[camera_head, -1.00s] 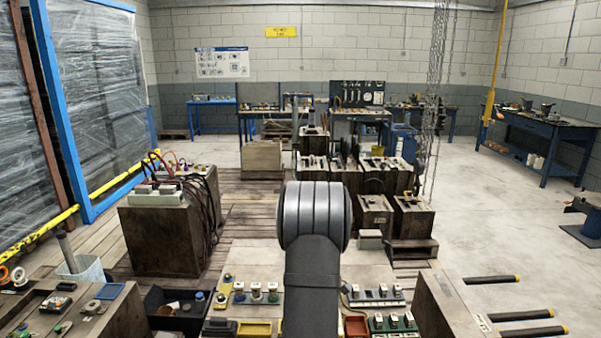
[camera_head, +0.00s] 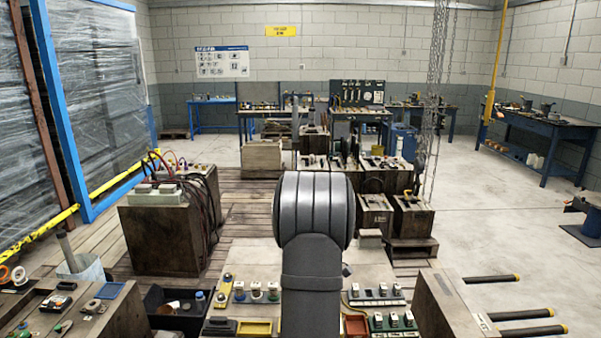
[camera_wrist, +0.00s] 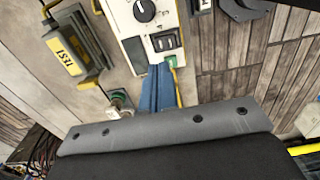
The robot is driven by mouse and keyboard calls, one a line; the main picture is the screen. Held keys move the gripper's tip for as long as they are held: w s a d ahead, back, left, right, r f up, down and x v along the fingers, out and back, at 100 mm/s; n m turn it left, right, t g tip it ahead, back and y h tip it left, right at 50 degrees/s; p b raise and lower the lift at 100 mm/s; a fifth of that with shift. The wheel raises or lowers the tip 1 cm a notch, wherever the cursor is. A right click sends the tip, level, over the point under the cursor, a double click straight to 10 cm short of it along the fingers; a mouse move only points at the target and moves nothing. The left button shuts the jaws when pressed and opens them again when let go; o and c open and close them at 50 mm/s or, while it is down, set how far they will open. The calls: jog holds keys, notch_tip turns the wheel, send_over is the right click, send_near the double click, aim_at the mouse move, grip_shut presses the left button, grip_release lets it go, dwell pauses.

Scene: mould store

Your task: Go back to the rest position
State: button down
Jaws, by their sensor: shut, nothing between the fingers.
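In the head view my arm rises from the bottom centre, and its rounded grey joint stands over the middle of the bench. My gripper is hidden behind the arm there. In the wrist view, my gripper (camera_wrist: 159,72) shows as two blue fingers beyond the grey, bolted edge of its body. The fingers lie together, shut and empty. They point towards a white panel (camera_wrist: 141,44) with a black dial and dark switches. I cannot tell how far the fingertips are from the panel.
A bench board (camera_head: 255,257) below the arm carries small knobs, switches and trays, including a yellow tray (camera_head: 254,327). A dark block with cables (camera_head: 163,236) stands left. A wooden block (camera_head: 436,305) stands right.

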notch_tip(320, 180, up, 14)
jog(key=s, duration=0.1)
jog(key=shift+r, duration=0.25)
jog(key=shift+s+a+r, duration=0.1)
dwell(0.4)
jog(key=f, duration=0.6)
jog(key=w+f, duration=0.1)
jog(key=f, duration=1.2)
jog(key=shift+w, duration=0.15)
dwell(0.5)
